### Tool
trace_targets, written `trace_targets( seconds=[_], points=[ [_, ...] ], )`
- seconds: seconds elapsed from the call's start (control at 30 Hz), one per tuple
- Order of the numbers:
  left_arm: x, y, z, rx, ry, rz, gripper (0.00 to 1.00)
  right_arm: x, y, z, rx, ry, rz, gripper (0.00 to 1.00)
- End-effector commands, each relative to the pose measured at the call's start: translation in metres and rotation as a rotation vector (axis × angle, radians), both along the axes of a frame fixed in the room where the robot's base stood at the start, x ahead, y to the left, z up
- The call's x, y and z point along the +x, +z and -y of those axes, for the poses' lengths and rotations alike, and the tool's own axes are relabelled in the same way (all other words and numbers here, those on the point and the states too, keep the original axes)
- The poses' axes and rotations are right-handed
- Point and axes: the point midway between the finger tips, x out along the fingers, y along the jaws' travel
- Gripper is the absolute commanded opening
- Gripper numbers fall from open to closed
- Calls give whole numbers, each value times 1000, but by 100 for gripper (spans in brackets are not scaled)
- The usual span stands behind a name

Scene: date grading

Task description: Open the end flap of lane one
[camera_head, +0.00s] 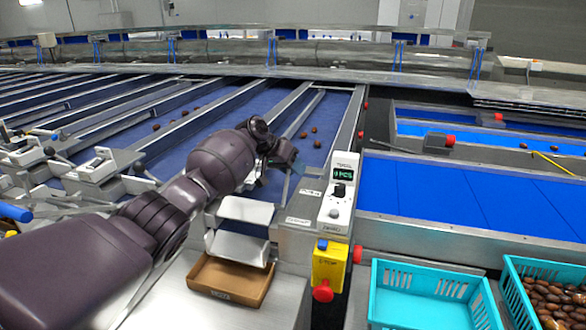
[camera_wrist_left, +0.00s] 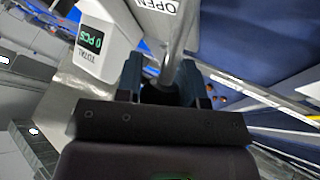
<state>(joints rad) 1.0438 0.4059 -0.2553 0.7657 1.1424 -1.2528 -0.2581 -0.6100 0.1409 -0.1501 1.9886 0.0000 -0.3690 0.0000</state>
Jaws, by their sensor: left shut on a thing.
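The lane with a blue belt (camera_head: 331,110) runs away from me beside the counter box, with a few dates on it. My left gripper (camera_head: 291,160) is at the near end of this lane, above and to the right of the white chute (camera_head: 243,210). In the left wrist view, the gripper (camera_wrist_left: 165,88) is shut on a grey metal handle (camera_wrist_left: 177,62), whose held end is dark and partly hidden between the fingers. An "OPEN" label (camera_wrist_left: 160,6) shows close to the handle. The flap itself is mostly hidden behind my gripper, so I cannot tell its angle.
The counter box (camera_head: 341,190) reads 0 PCS. A yellow box with a red button (camera_head: 328,268) stands below it. An empty cardboard tray (camera_head: 229,279) sits under the chute. A turquoise crate (camera_head: 425,310) and one full of dates (camera_head: 513,288) are at right.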

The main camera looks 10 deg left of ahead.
Motion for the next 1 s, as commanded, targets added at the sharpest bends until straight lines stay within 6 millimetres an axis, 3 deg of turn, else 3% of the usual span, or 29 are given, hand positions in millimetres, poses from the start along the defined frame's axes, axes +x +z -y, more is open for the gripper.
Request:
trace_targets(
  seconds=[0.4, 0.43, 0.57, 1.0],
  points=[
    [0, -4, 1, 1, 0, -2, 0, 6, 5, -1, 0, 4, 16, 28],
    [-1, -4, 1, 1, 0, -2, 40, 7, 5, -1, 0, 4, 17, 28],
    [-1, -3, 1, 1, 0, -2, 60, 9, 6, -1, 0, 6, 21, 28],
    [-3, 5, -6, 0, 1, 0, 60, 5, 3, 0, -2, 5, 9, 28]
  ],
)
